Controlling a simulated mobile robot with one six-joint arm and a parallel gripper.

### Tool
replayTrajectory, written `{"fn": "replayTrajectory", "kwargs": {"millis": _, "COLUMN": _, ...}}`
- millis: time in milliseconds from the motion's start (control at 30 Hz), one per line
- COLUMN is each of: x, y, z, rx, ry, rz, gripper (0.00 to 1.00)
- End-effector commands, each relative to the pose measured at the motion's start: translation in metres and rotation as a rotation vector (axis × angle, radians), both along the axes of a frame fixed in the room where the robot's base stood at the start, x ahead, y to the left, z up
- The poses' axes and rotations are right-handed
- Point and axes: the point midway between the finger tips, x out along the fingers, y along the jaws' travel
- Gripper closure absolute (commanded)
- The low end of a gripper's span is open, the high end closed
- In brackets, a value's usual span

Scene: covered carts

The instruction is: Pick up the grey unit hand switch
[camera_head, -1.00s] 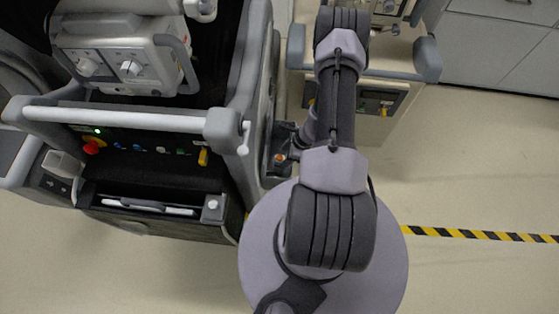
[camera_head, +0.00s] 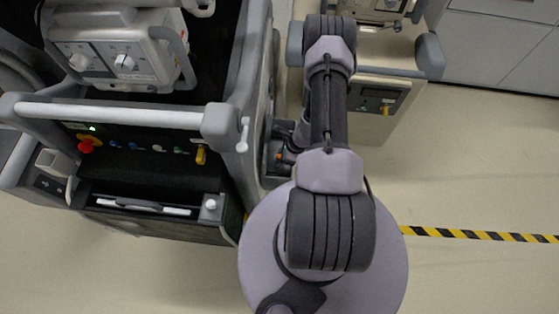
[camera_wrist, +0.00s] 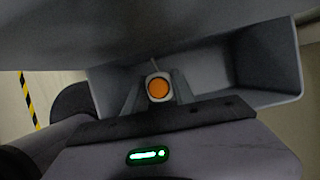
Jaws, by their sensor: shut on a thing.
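The grey unit hand switch (camera_wrist: 158,88) shows in the wrist view as a pale head with a round orange button. It sits between the two fingers of my gripper (camera_wrist: 157,96), which are shut on it. A thin cord seems to rise behind it. An open grey holder (camera_wrist: 285,93) lies around and behind the switch; I cannot tell whether they touch. In the head view my gripper (camera_head: 287,142) is small and dark beside the left cart, partly hidden by my arm, with a speck of orange near it.
The left cart (camera_head: 150,115) has a white handle bar and a panel with a red knob and yellow lever. A second cart (camera_head: 390,72) stands behind my arm. Grey cabinets (camera_head: 500,45) are at the top right. The floor (camera_head: 480,165) at right is clear, with a yellow-black stripe.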

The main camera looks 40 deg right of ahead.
Motion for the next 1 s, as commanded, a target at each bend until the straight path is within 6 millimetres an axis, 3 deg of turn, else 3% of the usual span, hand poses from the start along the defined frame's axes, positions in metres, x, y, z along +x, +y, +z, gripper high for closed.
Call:
{"fn": "replayTrajectory", "kwargs": {"millis": 167, "x": 0.001, "y": -0.001, "z": 0.02, "rx": -0.001, "ry": -0.001, "rz": 0.001, "gripper": 1.0}}
{"fn": "replayTrajectory", "kwargs": {"millis": 267, "x": 0.001, "y": -0.001, "z": 0.051, "rx": -0.002, "ry": -0.002, "rz": 0.001, "gripper": 1.0}}
{"fn": "replayTrajectory", "kwargs": {"millis": 500, "x": 0.001, "y": -0.001, "z": 0.16, "rx": -0.004, "ry": -0.003, "rz": 0.001, "gripper": 1.0}}
{"fn": "replayTrajectory", "kwargs": {"millis": 700, "x": 0.001, "y": -0.001, "z": 0.232, "rx": -0.003, "ry": -0.002, "rz": 0.002, "gripper": 1.0}}
{"fn": "replayTrajectory", "kwargs": {"millis": 833, "x": 0.0, "y": -0.001, "z": 0.262, "rx": -0.002, "ry": -0.001, "rz": 0.0, "gripper": 1.0}}
{"fn": "replayTrajectory", "kwargs": {"millis": 1000, "x": 0.0, "y": 0.0, "z": 0.279, "rx": -0.001, "ry": -0.001, "rz": 0.0, "gripper": 1.0}}
